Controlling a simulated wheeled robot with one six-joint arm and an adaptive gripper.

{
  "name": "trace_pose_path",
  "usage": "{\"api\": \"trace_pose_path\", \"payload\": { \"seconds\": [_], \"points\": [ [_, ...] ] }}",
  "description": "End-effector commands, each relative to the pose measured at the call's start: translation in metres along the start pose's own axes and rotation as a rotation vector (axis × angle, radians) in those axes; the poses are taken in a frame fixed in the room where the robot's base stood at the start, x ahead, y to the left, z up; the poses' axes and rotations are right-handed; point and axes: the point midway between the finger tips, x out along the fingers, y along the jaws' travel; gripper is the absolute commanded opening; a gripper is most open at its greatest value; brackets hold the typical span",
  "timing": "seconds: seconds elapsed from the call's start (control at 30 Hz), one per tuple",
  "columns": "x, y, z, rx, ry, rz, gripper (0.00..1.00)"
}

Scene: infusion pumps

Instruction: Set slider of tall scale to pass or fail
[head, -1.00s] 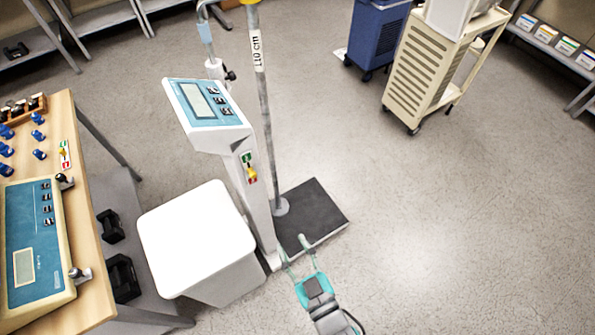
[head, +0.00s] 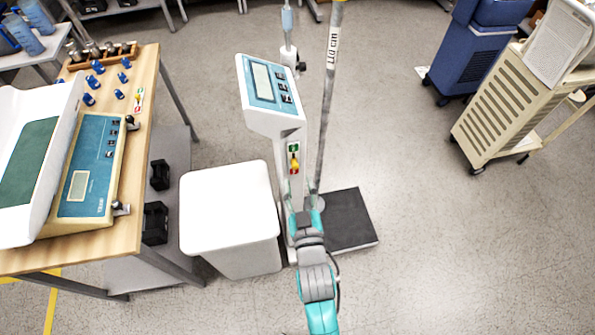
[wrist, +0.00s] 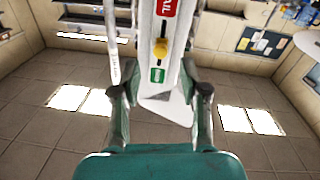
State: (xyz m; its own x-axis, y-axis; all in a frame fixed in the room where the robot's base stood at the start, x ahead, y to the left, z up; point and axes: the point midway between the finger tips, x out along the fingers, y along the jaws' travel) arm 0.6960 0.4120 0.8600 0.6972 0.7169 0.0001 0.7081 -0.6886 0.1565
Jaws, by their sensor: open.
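The tall scale (head: 272,122) stands upright, with a blue display panel on top and a dark platform (head: 347,222) at its foot. Its pass/fail strip, on the column below the display, has green at the top and red at the bottom in the head view. The yellow slider (head: 294,163) sits between them; it also shows in the wrist view (wrist: 161,47), where the strip appears inverted. My gripper (head: 301,194) is open and empty, just below the strip in the head view. In the wrist view, its fingers (wrist: 160,95) are spread on either side of the column, apart from the slider.
A white bin (head: 230,205) stands just left of the scale. A grey height pole (head: 326,110) rises right of the column. A wooden table (head: 140,150) with another scale (head: 92,165) is at left. A cream cart (head: 510,105) stands right; floor between is clear.

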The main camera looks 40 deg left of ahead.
Motion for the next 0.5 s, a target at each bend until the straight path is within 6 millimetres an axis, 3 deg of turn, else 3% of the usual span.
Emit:
{"api": "trace_pose_path", "payload": {
  "seconds": [0.2, 0.5],
  "points": [
    [0.03, 0.0, 0.0, 0.0, 0.0, 0.0, 0.44],
    [0.043, 0.0, 0.0, 0.0, -0.001, 0.001, 0.44]
  ]
}}
